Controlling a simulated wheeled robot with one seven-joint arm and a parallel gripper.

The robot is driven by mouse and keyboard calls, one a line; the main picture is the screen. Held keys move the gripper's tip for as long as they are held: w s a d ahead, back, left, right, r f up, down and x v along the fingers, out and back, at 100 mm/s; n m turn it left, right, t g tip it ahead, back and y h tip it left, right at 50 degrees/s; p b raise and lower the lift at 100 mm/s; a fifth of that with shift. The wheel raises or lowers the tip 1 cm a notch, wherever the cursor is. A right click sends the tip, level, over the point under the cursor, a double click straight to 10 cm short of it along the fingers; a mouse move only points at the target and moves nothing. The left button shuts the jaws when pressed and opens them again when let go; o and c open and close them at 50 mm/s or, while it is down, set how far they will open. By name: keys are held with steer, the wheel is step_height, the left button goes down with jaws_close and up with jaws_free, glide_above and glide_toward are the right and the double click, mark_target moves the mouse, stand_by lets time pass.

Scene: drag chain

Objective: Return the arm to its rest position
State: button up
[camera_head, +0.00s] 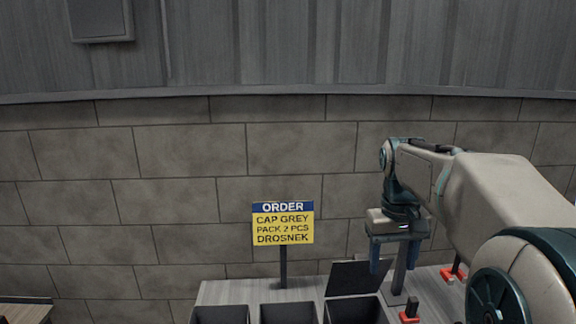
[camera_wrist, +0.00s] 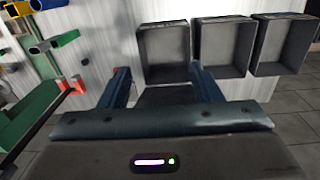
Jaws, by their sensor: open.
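My arm reaches in from the right in the head view. My gripper (camera_head: 394,257) points down above the right part of the worktop, close to a dark raised panel (camera_head: 357,276) at the rightmost visible bin. In the wrist view, the two blue fingers of my gripper (camera_wrist: 159,70) stand wide apart. Nothing is held between them. A dark surface shows behind the gap between the fingers, partly hidden by my gripper body.
Three grey bins (camera_wrist: 163,53) stand in a row and look empty. A yellow and blue order sign (camera_head: 283,224) stands behind them. Red fixtures (camera_head: 410,317) sit near my arm. A green structure (camera_wrist: 38,112) and coloured pieces (camera_wrist: 62,40) lie left in the wrist view.

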steer(key=s+a+f+t, duration=0.2)
steer(key=s+f, duration=0.2)
steer(key=s, duration=0.4)
steer(key=s+a+f+t, duration=0.1)
steer(key=s+a+f, duration=0.2)
steer(key=s, duration=0.5)
steer(key=shift+s+a+f+m+t+b, duration=0.2)
steer(key=shift+s+f+m+t+b, duration=0.15)
steer(key=shift+f, duration=0.55)
steer(key=shift+w, duration=0.1)
